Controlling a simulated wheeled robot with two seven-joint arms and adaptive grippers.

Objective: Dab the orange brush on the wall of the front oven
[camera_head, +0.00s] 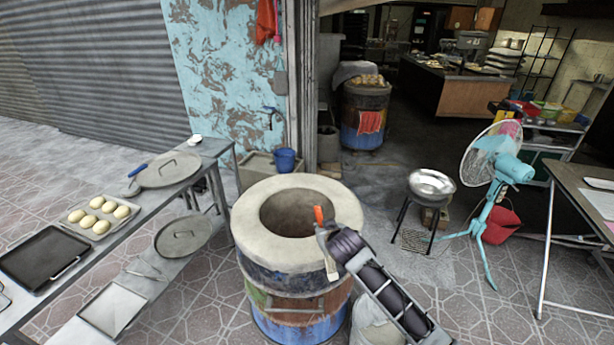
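The front oven (250,213) is a round barrel with a thick cream rim, a dark open mouth and a painted blue, green and red body. My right gripper (325,234) reaches in from the lower right, over the right side of the oven's rim. It appears shut on the orange brush (318,214), whose orange end sticks up above the fingers, against the mouth. A pale piece hangs below the gripper; I cannot tell whether it is the bristles. No contact with the oven wall can be made out. My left gripper is not in view.
A second barrel oven (364,112) stands behind. A metal bowl on a stand (432,184) and a turquoise fan (510,168) are at right.

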